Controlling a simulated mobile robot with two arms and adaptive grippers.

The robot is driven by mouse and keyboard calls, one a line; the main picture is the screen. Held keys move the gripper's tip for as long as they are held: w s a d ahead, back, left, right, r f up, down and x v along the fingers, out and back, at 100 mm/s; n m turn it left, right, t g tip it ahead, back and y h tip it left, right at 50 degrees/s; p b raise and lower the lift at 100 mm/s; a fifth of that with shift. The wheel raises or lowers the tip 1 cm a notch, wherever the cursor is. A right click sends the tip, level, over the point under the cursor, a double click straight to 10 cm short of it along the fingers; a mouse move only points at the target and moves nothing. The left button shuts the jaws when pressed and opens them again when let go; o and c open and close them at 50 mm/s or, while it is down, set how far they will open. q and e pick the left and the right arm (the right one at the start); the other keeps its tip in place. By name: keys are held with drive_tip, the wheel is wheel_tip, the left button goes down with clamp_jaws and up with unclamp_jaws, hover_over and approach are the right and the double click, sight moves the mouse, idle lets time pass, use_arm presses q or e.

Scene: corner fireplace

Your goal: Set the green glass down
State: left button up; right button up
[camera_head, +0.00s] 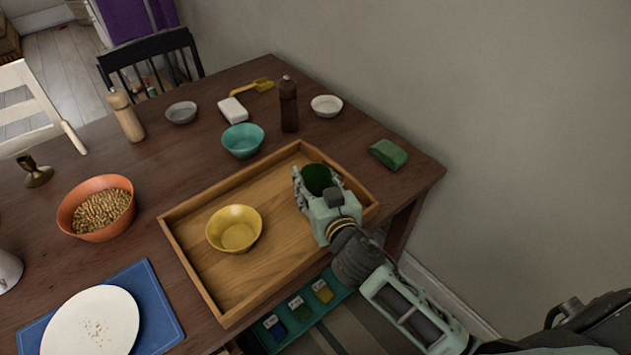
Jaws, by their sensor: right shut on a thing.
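The green glass (317,178) is dark green and held in my right gripper (318,185), with its open top showing between the fingers. The fingers are shut around its sides. The gripper and glass are over the right part of the wooden tray (190,265). The gripper hides the glass's base, so I cannot tell whether it touches the tray floor. A yellow bowl (235,229) sits in the tray, to the left of the glass. My left gripper is not in view.
A teal bowl (243,140), a dark brown mill (288,104) and a small white bowl (327,105) stand behind the tray. A green sponge (388,153) lies at the right near the table edge. An orange bowl of grain (98,208) and a white plate (88,322) are at left.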

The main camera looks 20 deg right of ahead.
drive_tip(key=shift+r, duration=0.1)
drive_tip(key=o, duration=1.3)
drive_tip(key=b+v, duration=0.1)
drive_tip(key=v, duration=1.1)
drive_tip(key=shift+s, duration=0.1)
